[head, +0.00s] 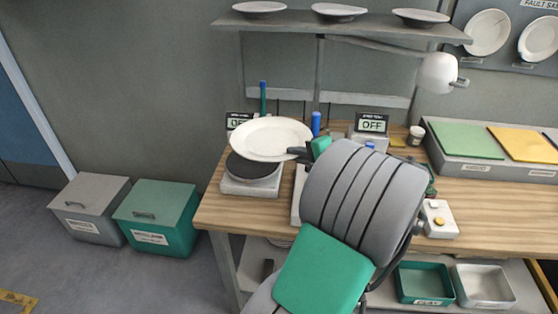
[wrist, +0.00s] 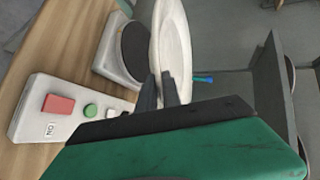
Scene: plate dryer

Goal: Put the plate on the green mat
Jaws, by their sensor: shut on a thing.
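A white plate (head: 270,137) is held in the air above the left dark round pad at the bench's left end. My gripper (head: 298,153) is shut on the plate's right edge. In the wrist view the plate (wrist: 174,50) stands between the fingertips of my gripper (wrist: 163,90). Its underside is clear of the pad by a small gap, as far as I can tell. The green mat (head: 466,140) lies on a grey tray at the bench's right, beside a yellow mat (head: 522,143). My arm hides the middle of the bench.
The dark round pad (head: 254,168) sits on a white scale-like base. A white control box (head: 440,218), a cup (head: 415,135) and a lamp (head: 438,73) stand between the bench's middle and the mats. A shelf (head: 290,19) with several plates hangs above.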

